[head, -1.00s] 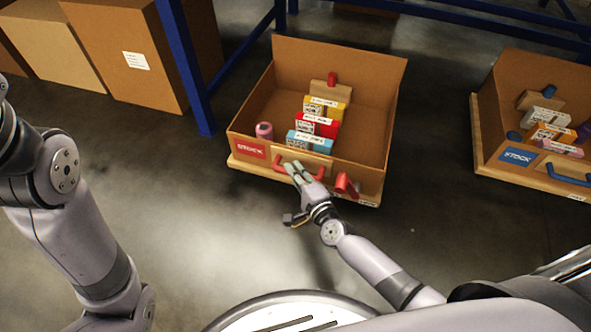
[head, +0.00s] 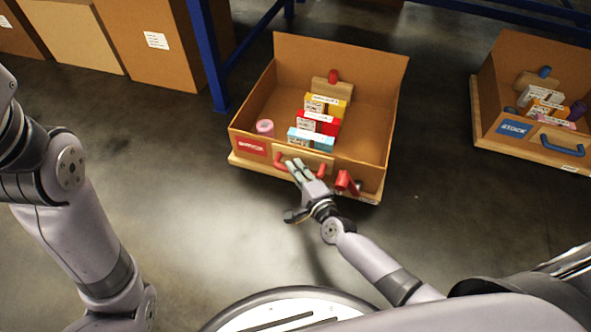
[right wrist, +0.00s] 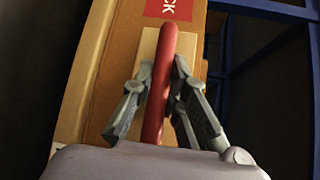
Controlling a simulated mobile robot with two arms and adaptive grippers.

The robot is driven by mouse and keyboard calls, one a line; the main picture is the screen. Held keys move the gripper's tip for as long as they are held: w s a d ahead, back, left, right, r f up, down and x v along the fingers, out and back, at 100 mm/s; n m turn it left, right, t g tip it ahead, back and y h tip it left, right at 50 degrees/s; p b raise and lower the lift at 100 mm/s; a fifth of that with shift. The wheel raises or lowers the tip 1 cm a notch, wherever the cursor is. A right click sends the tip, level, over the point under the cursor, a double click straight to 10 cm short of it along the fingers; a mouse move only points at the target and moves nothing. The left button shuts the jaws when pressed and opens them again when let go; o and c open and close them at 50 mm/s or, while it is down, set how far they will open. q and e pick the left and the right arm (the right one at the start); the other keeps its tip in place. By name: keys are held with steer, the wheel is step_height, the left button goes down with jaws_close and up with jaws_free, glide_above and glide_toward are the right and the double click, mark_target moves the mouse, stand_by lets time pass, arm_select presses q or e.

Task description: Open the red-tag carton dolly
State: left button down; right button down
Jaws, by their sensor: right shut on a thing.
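The red-tag carton dolly (head: 236,160) stands on the floor in the middle of the head view: an open brown carton on a pale wooden base. Its red tag (head: 252,147) is on the front wall, left of the red handle (head: 279,164). My right gripper (head: 296,170) is shut on this handle; in the right wrist view the red handle (right wrist: 166,50) runs between the two fingers (right wrist: 162,75). A red lever (head: 345,182) sits at the front right. Several small boxes (head: 318,123) and a pink roll (head: 265,127) lie inside. My left gripper is out of view.
A blue-tag carton dolly (head: 479,110) with a blue handle (head: 561,145) stands at the right. A blue rack post (head: 207,50) and large brown cartons (head: 140,45) are behind left. The grey floor (head: 190,200) in front is clear.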

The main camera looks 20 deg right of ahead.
steer(key=shift+s+f, duration=0.1)
steer(key=shift+f, duration=0.1)
steer(key=c, duration=1.6)
jaws_free()
steer(key=shift+r, duration=0.15)
steer(key=shift+o, duration=0.2)
